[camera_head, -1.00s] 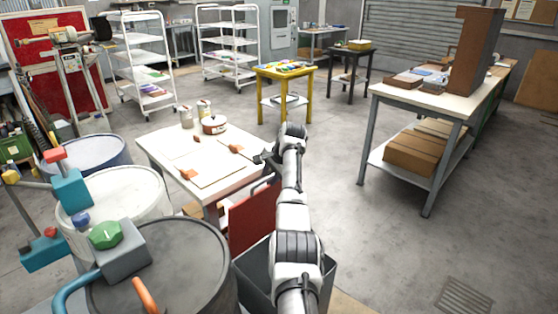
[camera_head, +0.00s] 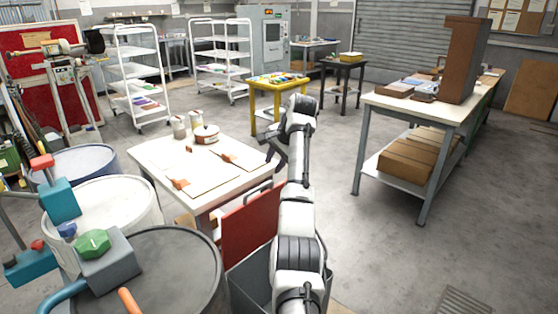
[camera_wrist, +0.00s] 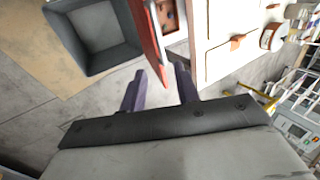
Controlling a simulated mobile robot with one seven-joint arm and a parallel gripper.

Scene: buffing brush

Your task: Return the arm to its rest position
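My arm reaches forward up the middle of the head view, bent at its far end. My gripper (camera_head: 274,156) hangs there beside the right edge of the white-topped table (camera_head: 150,152), partly hidden by the arm. In the wrist view, my gripper (camera_wrist: 160,88) shows two dark fingers spread apart with nothing held between them. A red panel (camera_head: 248,225) stands below it at the table's side. In the wrist view the red panel's end (camera_wrist: 152,50) lies beyond the gap between the fingers.
Brown-handled tools (camera_head: 180,183) and a round lidded pot (camera_head: 206,134) are on the white table. A grey open bin (camera_wrist: 95,35) is on the floor close by. Drums (camera_head: 165,270) stand at left. A workbench (camera_head: 410,103) is at right, with clear floor between it and the arm.

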